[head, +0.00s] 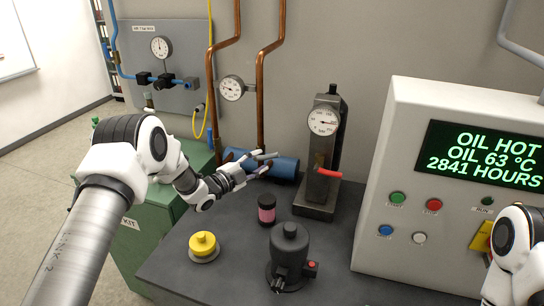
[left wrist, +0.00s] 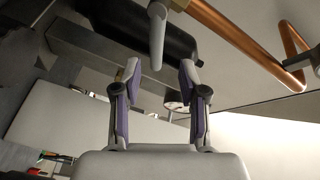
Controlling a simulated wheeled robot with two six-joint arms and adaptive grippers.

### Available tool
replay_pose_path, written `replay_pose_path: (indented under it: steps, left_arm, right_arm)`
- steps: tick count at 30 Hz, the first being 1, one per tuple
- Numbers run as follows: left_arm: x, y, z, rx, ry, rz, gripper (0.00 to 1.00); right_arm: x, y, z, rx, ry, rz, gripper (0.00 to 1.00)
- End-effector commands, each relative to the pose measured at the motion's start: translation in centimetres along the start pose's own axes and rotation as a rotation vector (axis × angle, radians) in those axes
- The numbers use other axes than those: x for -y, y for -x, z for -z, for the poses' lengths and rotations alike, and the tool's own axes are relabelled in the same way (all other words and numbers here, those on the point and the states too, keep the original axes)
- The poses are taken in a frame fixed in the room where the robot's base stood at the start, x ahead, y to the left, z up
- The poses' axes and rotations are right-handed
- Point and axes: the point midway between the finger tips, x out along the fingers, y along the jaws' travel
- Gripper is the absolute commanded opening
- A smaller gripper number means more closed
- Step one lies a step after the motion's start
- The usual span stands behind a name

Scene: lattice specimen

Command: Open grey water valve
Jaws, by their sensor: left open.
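The grey lever of the water valve (head: 266,156) shows small in the head view, beside the blue cylinder (head: 287,168) at the foot of the copper pipe. It also shows in the left wrist view (left wrist: 157,38), hanging in front of a dark cylinder. My left gripper (head: 257,164) reaches in from the left to the lever. In the left wrist view its two fingers (left wrist: 158,78) are apart with nothing between them, and the lever's end lies just beyond the fingertips, between their lines. I cannot tell whether they touch. My right gripper is out of view; only part of that arm shows.
A dark column with a gauge (head: 319,150) and a red handle (head: 328,173) stands just right of the lever. A pink-labelled jar (head: 267,211), a yellow knob (head: 203,243) and a dark pump-like part (head: 289,252) stand on the bench. A control cabinet (head: 400,130) fills the right.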

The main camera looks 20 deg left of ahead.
Motion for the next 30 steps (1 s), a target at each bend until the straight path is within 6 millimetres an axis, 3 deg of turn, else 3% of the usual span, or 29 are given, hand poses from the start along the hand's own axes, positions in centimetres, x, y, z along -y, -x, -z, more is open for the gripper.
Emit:
replay_pose_path:
  steps: [6, 16, 17, 20, 21, 30]
  left_arm:
    - [0.1, -4.0, 0.1, -0.001, -0.001, -0.003, 0.42]
    - [-0.1, -5.0, 0.0, 0.001, 0.003, -0.002, 0.42]
    - [-0.1, -5.0, 0.0, 0.001, 0.003, -0.002, 0.39]
    - [-0.1, -5.0, 0.0, 0.001, 0.003, -0.002, 0.03]
    - [-0.1, -5.0, 0.0, 0.001, 0.003, -0.002, 0.00]
    - [0.0, -5.0, 0.0, -0.001, 0.010, 0.003, 0.00]
  right_arm:
    - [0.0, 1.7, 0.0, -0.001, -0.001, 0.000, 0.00]
    - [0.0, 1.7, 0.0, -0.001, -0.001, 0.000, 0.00]
    - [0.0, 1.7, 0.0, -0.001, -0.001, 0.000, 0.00]
    - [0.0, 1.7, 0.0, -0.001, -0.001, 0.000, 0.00]
    - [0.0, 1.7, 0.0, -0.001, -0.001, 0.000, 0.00]
    - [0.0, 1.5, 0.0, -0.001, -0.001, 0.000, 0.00]
